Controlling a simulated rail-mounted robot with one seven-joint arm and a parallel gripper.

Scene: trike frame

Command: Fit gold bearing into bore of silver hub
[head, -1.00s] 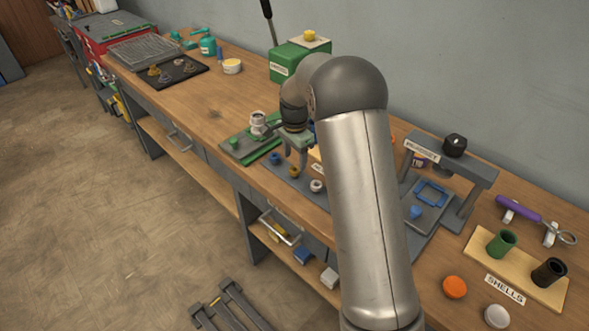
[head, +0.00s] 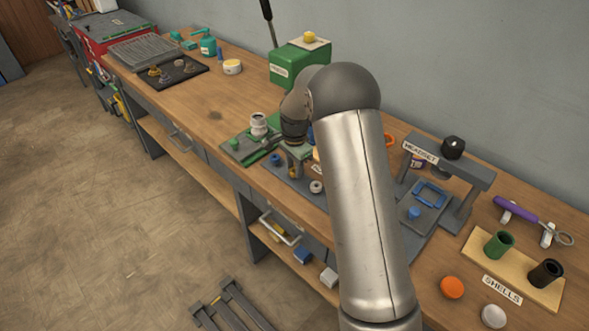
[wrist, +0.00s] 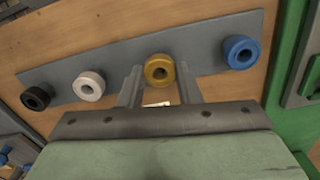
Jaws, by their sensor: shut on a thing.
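The gold bearing (wrist: 158,70) is a short ring with a dark hole, over the grey strip in the wrist view, between the two fingers of my gripper (wrist: 160,84). My gripper is shut on it, a finger on each side. In the head view the gold bearing (head: 294,172) shows small below my gripper (head: 297,165). I cannot tell whether it still touches the strip. A silver hub (head: 258,121), pale and cylindrical, stands upright on a green and grey fixture left of my gripper. Its bore is too small to make out.
On the grey strip (wrist: 110,63) a blue ring (wrist: 240,52) sits to one side, white (wrist: 89,86) and black (wrist: 36,98) rings to the other. A green box (head: 298,62) stands behind.

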